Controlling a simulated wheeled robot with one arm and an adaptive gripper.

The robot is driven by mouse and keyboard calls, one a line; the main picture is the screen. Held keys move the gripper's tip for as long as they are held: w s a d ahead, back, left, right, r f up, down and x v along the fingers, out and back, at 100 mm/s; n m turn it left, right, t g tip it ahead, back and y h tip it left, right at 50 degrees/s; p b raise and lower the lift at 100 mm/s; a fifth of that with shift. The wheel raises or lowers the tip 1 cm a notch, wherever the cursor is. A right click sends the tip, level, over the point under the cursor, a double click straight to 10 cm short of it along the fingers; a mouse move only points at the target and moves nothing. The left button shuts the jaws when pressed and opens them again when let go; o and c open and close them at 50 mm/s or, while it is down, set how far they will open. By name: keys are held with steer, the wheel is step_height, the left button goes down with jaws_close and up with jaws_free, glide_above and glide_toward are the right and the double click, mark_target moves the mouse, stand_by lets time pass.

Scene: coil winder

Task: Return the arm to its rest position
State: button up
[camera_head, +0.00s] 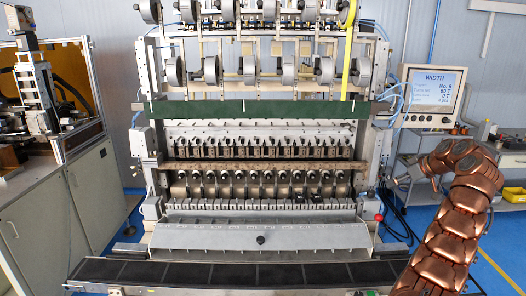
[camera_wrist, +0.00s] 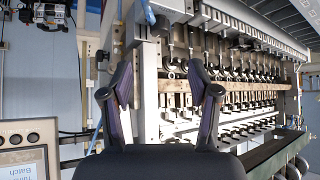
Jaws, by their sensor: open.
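My arm, copper-coloured and bent, stands at the right of the head view. Its end points left toward the right side of the coil winder (camera_head: 262,240). My gripper (camera_wrist: 165,85) shows in the wrist view with its two dark fingers spread apart and nothing between them. Behind the fingers is the winder's frame with its rows of winding heads (camera_wrist: 225,75). The gripper itself is too small or hidden to make out clearly in the head view.
A control screen (camera_head: 434,84) is mounted right of the winder, behind my arm; it also shows in the wrist view (camera_wrist: 22,155). A dark conveyor tray (camera_head: 235,272) runs along the front. A red knob (camera_head: 379,217) sits at the winder's right side. Grey cabinets (camera_head: 45,225) stand left.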

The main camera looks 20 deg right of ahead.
steer(key=w+a+r+m+g+y, duration=0.1)
steer(key=w+a+r, duration=0.2)
steer(key=a, duration=0.6)
steer(key=w+a+r+m+y, duration=0.1)
steer(key=w+a+r+y, duration=0.2)
steer(key=a, duration=0.6)
steer(key=s+a+r+g, duration=0.15)
steer(key=s+a, duration=0.25)
steer(key=a, duration=0.8)
steer(key=s+a+g, duration=0.3)
steer(key=s+a, duration=0.1)
steer(key=a, duration=0.8)
steer(key=s+a+f+g+h, duration=0.1)
steer(key=s+a+f, duration=0.1)
steer(key=s+a, duration=0.5)
steer(key=s+a+f+g+h, duration=0.15)
steer(key=s+a, duration=0.25)
steer(key=s, duration=0.5)
steer(key=s+f+g+h, duration=0.1)
steer(key=s+f, duration=0.2)
steer(key=s, duration=0.4)
steer(key=s+a+f+h, duration=0.1)
steer(key=s+f, duration=0.2)
steer(key=s, duration=0.5)
steer(key=s+f+g+h, duration=0.1)
steer(key=s+f, duration=0.3)
steer(key=s, duration=0.4)
steer(key=shift+s+a+g, duration=0.15)
steer(key=shift+g, duration=0.15)
